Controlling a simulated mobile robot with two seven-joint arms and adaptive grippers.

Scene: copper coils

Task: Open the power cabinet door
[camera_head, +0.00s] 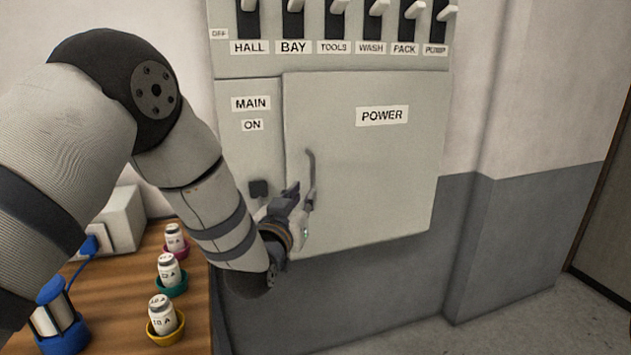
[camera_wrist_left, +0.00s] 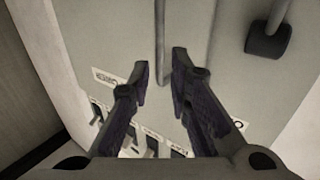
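The grey power cabinet door (camera_head: 375,165) carries a POWER label and looks shut or nearly so; I cannot tell whether there is a small gap at its left edge. Its upright bar handle (camera_head: 311,172) is near that edge. My left gripper (camera_head: 302,196) is at the handle's lower part. In the left wrist view, the fingers of my left gripper (camera_wrist_left: 160,68) are spread, and the handle (camera_wrist_left: 160,40) runs down between them, with space showing on both sides. My right gripper is not in view.
A black-based lever (camera_wrist_left: 268,42) is on the MAIN panel (camera_head: 247,145), close left of the door. Switches (camera_head: 338,20) line the top. On the wooden table (camera_head: 195,325), white capped canisters (camera_head: 168,270) stand in coloured rings. Floor and space right of the cabinet are clear.

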